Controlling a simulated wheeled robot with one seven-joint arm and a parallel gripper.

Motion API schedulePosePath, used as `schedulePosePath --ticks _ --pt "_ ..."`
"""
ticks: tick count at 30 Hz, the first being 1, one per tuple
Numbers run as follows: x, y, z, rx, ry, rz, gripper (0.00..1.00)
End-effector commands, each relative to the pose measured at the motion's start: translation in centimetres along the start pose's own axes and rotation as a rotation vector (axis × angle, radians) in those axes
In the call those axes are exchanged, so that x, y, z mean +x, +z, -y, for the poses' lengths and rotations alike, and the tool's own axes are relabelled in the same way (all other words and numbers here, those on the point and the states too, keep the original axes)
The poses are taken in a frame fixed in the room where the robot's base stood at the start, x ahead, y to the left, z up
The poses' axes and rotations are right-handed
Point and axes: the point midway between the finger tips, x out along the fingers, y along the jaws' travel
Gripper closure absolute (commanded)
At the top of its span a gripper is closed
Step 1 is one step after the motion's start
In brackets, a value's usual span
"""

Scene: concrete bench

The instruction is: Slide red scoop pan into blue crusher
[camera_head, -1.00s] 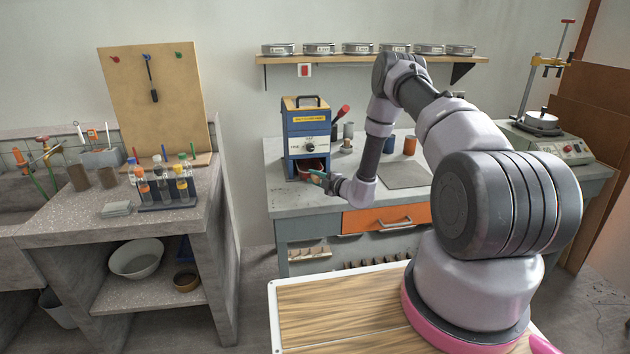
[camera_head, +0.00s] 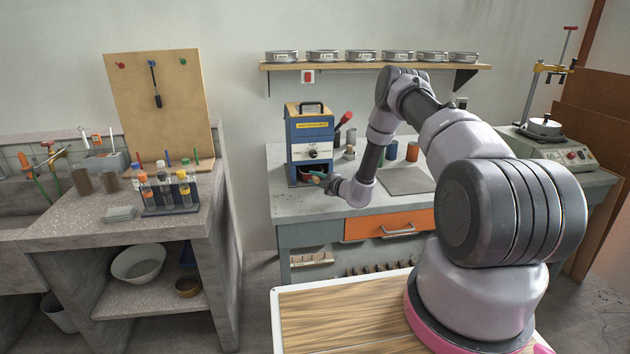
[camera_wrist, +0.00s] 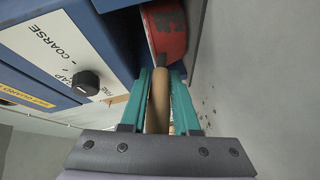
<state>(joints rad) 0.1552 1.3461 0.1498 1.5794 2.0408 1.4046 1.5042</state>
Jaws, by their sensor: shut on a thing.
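The blue crusher (camera_head: 310,140) stands on the concrete bench, with a black top handle and a dark opening low on its front. In the wrist view its blue body (camera_wrist: 60,50) fills the upper left, with a black knob and a COARSE label. The red scoop pan (camera_wrist: 166,30) shows at the top of the wrist view, partly within the crusher's lower opening; its far end is hidden. My gripper (camera_wrist: 160,80) has teal fingers shut on the pan's tan handle. In the head view my gripper (camera_head: 318,176) is at the front of the opening, and the pan is mostly hidden.
A red-ended lever (camera_head: 345,119) sticks out at the crusher's right. Small cylinders, including an orange one (camera_head: 412,152), stand farther right. A grey mat (camera_head: 406,180) lies on the bench. A shelf with tins (camera_head: 375,66) hangs above. The bench front-left is clear.

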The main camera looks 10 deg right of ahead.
Motion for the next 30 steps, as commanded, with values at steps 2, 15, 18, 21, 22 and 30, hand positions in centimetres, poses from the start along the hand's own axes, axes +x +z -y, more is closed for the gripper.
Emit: schedulePosePath --ticks 2,15,18,21,22,30 --pt "0.1 0.0 -0.1 0.000 0.002 0.000 1.00" --pt "0.1 0.0 -0.1 0.000 0.001 0.000 0.36" --pt "0.1 0.0 -0.1 0.000 0.001 0.000 0.36" --pt "-0.1 0.0 0.0 0.001 -0.001 0.001 0.36" --pt "-0.2 0.1 0.0 0.001 -0.001 0.001 0.36" --pt "-4.3 0.2 0.0 0.003 -0.002 0.004 0.36"
